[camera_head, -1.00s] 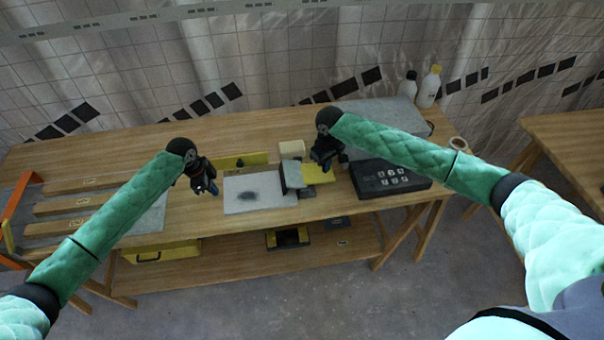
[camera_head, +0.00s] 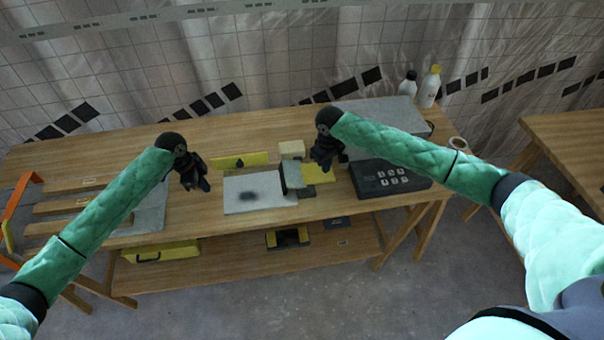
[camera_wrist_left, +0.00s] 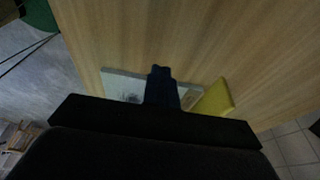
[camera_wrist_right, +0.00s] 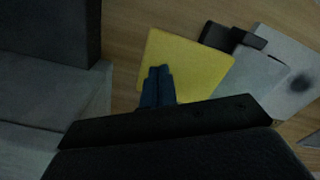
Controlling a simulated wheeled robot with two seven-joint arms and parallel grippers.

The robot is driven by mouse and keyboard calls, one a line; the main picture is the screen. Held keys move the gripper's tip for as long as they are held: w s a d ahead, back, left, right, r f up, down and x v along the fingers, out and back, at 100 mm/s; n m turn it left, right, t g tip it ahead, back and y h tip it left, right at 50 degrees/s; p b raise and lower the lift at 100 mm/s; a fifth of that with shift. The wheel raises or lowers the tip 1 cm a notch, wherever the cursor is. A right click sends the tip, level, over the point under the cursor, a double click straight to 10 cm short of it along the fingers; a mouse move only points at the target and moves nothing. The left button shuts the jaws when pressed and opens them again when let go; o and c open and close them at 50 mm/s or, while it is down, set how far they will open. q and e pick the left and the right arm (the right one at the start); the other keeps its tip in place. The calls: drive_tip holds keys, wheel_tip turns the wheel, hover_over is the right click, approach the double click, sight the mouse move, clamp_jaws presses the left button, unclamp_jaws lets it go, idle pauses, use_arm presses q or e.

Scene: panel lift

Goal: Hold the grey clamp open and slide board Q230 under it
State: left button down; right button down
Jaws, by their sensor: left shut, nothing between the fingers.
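The grey clamp (camera_head: 292,174) is a small tilted grey plate on a dark base, between a light grey panel with a dark smudge (camera_head: 245,196) and a yellow plate (camera_head: 322,174). It also shows in the right wrist view (camera_wrist_right: 248,72). My right gripper (camera_head: 326,164) is above the yellow plate, just right of the clamp; its fingers (camera_wrist_right: 160,72) look closed together, with nothing seen between them. My left gripper (camera_head: 203,186) is shut and empty, left of the smudged panel. No label reading Q230 is legible, so I cannot tell which board it is.
Labelled wooden strips (camera_head: 75,205) and a grey plate (camera_head: 150,213) lie at the left. A black keypad box (camera_head: 385,180) stands right of the yellow plate. A cream block (camera_head: 291,148) and yellow strip (camera_head: 240,160) sit behind. Bottles (camera_head: 429,88) stand at the back right.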

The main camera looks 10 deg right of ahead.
use_arm(q)
drive_tip(key=shift+d+v, duration=0.2)
drive_tip(key=shift+v, duration=0.7)
drive_tip(key=shift+d+v, duration=0.25)
drive_tip(key=shift+v, duration=0.65)
drive_tip(key=shift+d+v, duration=0.2)
drive_tip(key=shift+v, duration=0.65)
use_arm(e)
drive_tip(key=shift+f, duration=0.1)
use_arm(q)
drive_tip(key=shift+r, duration=0.2)
use_arm(e)
wheel_tip(320, 180, up, 9)
